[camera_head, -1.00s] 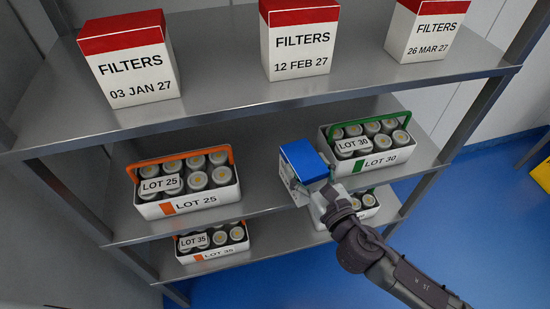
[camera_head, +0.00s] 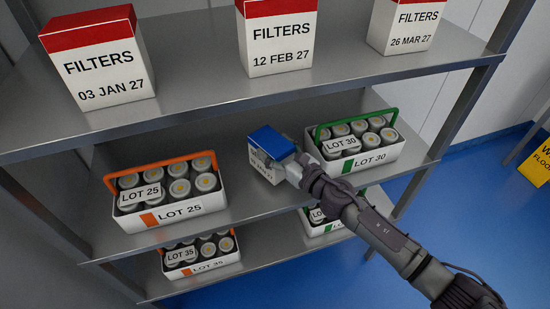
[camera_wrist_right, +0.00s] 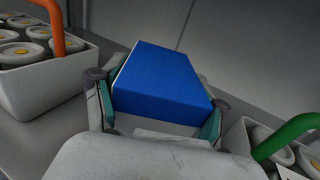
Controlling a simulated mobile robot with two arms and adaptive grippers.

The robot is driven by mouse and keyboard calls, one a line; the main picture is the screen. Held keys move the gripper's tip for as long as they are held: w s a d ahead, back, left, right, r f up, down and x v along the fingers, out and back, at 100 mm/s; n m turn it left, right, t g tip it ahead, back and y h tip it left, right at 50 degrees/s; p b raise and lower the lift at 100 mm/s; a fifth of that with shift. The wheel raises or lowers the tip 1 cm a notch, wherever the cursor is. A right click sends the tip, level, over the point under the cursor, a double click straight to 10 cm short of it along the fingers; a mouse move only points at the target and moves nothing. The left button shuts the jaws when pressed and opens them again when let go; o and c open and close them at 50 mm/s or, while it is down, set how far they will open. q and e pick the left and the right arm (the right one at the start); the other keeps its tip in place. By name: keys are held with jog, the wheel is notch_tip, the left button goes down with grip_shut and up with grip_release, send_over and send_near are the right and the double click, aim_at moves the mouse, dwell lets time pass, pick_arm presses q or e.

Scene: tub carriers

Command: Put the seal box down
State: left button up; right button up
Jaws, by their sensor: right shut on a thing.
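The seal box (camera_head: 271,142), white with a blue lid, is at the middle shelf, between the LOT 25 carrier and the LOT 30 carrier. My right gripper (camera_head: 290,170) is shut on it from the front right. In the right wrist view the blue lid (camera_wrist_right: 163,82) sits between the two fingers of my right gripper (camera_wrist_right: 160,105). The box looks at or just above the shelf surface; I cannot tell whether it touches. My left gripper is not in view.
The LOT 25 carrier (camera_head: 180,211) with an orange handle stands left on the middle shelf (camera_head: 235,205). The LOT 30 carrier (camera_head: 372,157) with a green handle stands close on the right. Filter boxes (camera_head: 280,40) stand on the shelf above. More carriers (camera_head: 200,268) stand below.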

jog(key=shift+f, duration=1.05)
jog(key=shift+f+b, duration=0.15)
jog(key=shift+b, duration=0.25)
jog(key=o, duration=1.4)
jog(key=shift+f, duration=0.1)
